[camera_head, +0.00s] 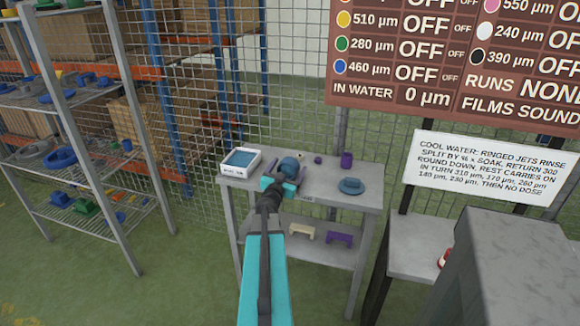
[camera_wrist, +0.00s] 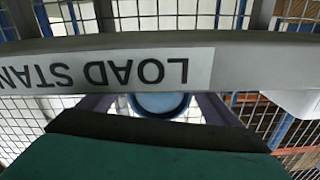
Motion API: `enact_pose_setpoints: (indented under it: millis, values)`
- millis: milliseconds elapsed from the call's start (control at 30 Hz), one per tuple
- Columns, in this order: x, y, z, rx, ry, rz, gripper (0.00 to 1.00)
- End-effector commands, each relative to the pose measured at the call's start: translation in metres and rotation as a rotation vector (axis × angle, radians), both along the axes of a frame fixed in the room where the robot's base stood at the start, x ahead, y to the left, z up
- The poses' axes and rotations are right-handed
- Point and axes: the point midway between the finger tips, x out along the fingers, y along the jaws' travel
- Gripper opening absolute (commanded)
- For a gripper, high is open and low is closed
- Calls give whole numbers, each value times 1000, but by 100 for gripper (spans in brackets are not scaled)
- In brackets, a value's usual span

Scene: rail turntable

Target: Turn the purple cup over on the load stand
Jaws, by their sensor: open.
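The purple cup (camera_head: 346,160) stands at the back right of the grey load stand's top (camera_head: 325,177); its image is too small to tell which end is up. My gripper (camera_head: 287,178) is open at the stand's front edge, left of the purple cup and apart from it. A round blue object (camera_head: 289,164) is at the gripper's jaws in the head view. In the wrist view a round blue thing (camera_wrist: 160,104) shows between the fingers, below the upside-down "LOAD STAND" label (camera_wrist: 110,73). The purple cup is not in the wrist view.
A white box with a blue inside (camera_head: 240,162) sits at the stand's left. A blue dish-like piece (camera_head: 351,186) lies at the front right, and a small purple piece (camera_head: 318,160) at the back. A wire mesh fence (camera_head: 300,100) rises behind. Signs stand at the right.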

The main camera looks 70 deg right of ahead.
Motion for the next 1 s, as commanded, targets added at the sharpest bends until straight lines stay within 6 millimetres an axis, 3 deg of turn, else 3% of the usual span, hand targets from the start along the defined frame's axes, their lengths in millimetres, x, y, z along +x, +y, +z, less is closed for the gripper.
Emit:
enact_pose_setpoints:
  millis: [600,900,1000]
  values:
    - [0,-2,0,0,0,0,83]
    - [0,-2,0,0,0,0,36]
    - [0,-2,0,0,0,0,32]
